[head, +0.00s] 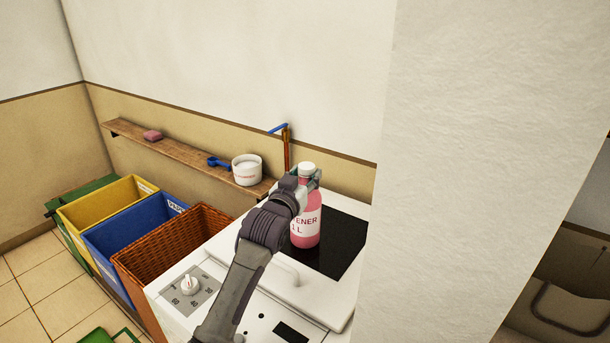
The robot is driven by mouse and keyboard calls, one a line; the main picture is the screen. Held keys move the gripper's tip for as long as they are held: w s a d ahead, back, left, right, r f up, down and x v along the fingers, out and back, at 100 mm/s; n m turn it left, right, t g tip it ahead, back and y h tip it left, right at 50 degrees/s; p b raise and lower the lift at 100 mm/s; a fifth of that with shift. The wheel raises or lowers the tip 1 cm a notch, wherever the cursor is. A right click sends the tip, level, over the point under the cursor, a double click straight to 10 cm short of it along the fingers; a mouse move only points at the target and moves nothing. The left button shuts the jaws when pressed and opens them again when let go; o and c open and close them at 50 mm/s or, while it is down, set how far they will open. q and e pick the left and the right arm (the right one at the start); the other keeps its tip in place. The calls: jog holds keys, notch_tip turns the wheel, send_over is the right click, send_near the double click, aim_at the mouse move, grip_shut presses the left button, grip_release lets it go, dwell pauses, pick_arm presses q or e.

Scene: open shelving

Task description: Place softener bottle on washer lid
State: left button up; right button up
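The softener bottle (308,226) is pink with a white cap and a white label reading "ENER 1 L". My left gripper (308,178) is at the bottle's neck, just below the cap, with a finger showing on the right side. It appears closed around the neck; my arm hides part of the bottle's left side. My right gripper is not in view.
A wooden shelf (190,160) holds a pink soap bar (153,135), a blue scoop (218,162) and a white tub (246,170). Yellow (100,205), blue (130,235) and wicker (165,255) bins stand left of the washer. A pale wall (480,130) blocks the right side.

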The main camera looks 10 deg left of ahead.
pick_arm(q)
jog(key=shift+o, duration=0.6)
jog(key=shift+r, duration=0.15)
jog(key=s+a+b, duration=0.1)
jog(key=s, duration=1.1)
jog(key=shift+a, duration=0.35)
